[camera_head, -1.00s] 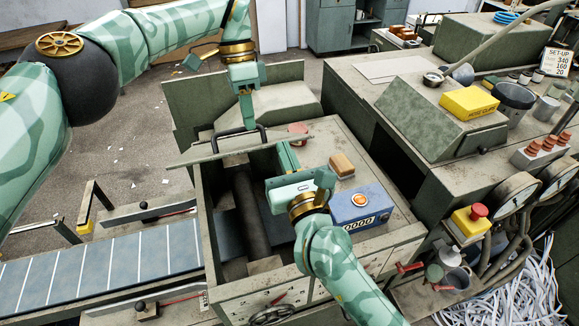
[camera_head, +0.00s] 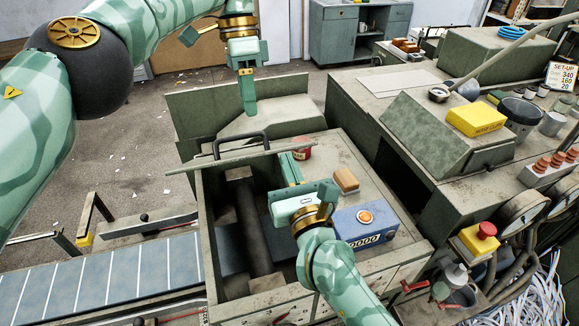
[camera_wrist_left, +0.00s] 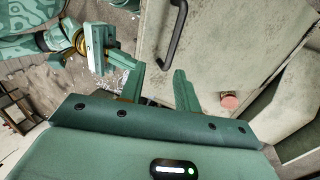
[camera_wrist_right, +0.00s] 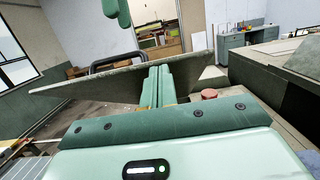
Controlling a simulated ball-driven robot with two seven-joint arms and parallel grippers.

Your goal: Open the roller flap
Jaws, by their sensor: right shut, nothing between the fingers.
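The roller flap (camera_head: 225,159) is a grey-green plate, seen nearly edge-on in the head view, tilted up over the open roller bay. Its black bar handle (camera_head: 240,142) stands on the far side. The handle also shows in the left wrist view (camera_wrist_left: 178,38). The dark roller (camera_head: 247,225) is visible in the bay. My left gripper (camera_head: 249,108) is above and behind the handle, open and empty, apart from it. My right gripper (camera_head: 287,162) is shut and empty at the near side of the flap's right part; I cannot tell whether it touches the plate.
A larger machine with a yellow box (camera_head: 476,119) stands at right. A conveyor (camera_head: 110,280) lies at left.

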